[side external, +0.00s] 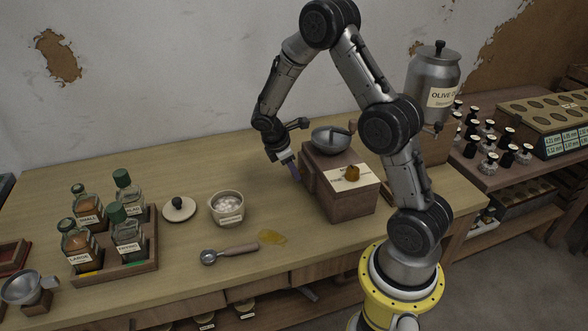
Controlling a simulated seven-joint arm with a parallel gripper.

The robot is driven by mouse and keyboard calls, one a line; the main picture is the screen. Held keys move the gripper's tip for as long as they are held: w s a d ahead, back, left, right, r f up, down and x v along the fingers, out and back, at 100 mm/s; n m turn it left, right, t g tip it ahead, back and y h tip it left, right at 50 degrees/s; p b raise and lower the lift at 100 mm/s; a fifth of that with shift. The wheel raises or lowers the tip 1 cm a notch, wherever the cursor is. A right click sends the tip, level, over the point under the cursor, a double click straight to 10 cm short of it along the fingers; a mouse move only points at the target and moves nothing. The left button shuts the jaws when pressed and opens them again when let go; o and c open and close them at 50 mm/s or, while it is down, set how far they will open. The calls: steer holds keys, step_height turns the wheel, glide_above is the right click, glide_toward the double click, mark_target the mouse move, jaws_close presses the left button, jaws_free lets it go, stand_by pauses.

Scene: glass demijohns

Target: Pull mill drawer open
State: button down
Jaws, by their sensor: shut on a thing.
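The mill (345,199) is a brown wooden box on the table, with a metal bowl (328,142) on top. A pale label and a small amber-brown piece (352,173) sit on its upper face. On its left side is a darker wooden panel (307,179), which looks like the drawer front and appears to stand slightly out from the box. My gripper (295,172) is at this left side, pointing down, with its fingers close against the panel. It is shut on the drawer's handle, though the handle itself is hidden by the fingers.
A tray (118,264) holds labelled jars. A metal olive oil canister (433,79) stands behind my arm.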

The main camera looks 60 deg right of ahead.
steer(key=w+a, duration=0.6)
steer(key=shift+w+a, duration=0.25)
steer(key=shift+w, duration=0.1)
steer(key=c, duration=0.6)
jaws_free()
steer(key=v, duration=1.4)
steer(key=shift+s, duration=0.1)
